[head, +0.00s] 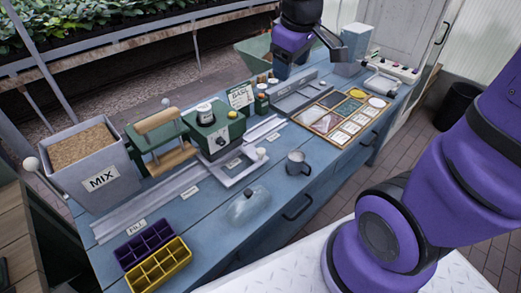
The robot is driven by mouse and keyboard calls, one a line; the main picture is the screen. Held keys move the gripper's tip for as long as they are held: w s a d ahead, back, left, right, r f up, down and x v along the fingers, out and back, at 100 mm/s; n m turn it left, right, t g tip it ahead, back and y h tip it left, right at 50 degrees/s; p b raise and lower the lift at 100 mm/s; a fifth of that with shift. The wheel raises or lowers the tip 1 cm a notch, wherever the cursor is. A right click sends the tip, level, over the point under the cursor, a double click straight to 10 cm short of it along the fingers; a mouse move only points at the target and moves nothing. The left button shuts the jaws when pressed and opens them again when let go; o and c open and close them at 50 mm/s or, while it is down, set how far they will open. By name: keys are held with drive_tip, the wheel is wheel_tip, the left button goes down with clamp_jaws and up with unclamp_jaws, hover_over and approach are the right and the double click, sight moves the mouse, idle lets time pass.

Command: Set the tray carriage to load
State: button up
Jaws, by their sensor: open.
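The tray carriage appears to be the pale grey flat frame (230,178) on the blue bench, with a light knob (261,154) at its right. It sits in front of the green press-like unit (216,133), on a long grey rail (150,203) that runs left and right. My gripper (309,55) is open and empty above the far part of the bench, well apart from the carriage.
A grey MIX bin (99,181) and a green frame with wooden rollers (157,140) stand at left. Purple (147,245) and yellow (160,266) cell trays lie at front left. A mug (298,164), a clear dome (249,206) and a sectioned wooden tray (341,117) are on the bench.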

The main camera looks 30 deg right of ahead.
drive_tip(key=w+f+n+g, duration=0.2)
drive_tip(key=w+f+n, duration=0.2)
drive_tip(key=w+f, duration=0.55)
drive_tip(key=n+g, duration=0.1)
drive_tip(key=n, duration=0.2)
hover_over(261, 150)
wheel_tip(261, 150, down, 16)
drive_tip(key=shift+y, duration=0.3)
wheel_tip(261, 150, down, 11)
drive_tip(key=shift+r, duration=0.1)
clamp_jaws()
drive_tip(key=w+d, duration=0.2)
drive_tip(key=d, duration=0.4)
drive_tip(key=w+d, duration=0.2)
drive_tip(key=d, duration=0.5)
drive_tip(key=w+d, duration=0.2)
drive_tip(key=d, duration=0.5)
drive_tip(key=shift+w+d+r, duration=0.1)
drive_tip(key=shift+w+d, duration=0.05)
drive_tip(key=shift+w, duration=0.15)
drive_tip(key=shift+d, duration=0.1)
unclamp_jaws()
drive_tip(key=shift+d, duration=0.1)
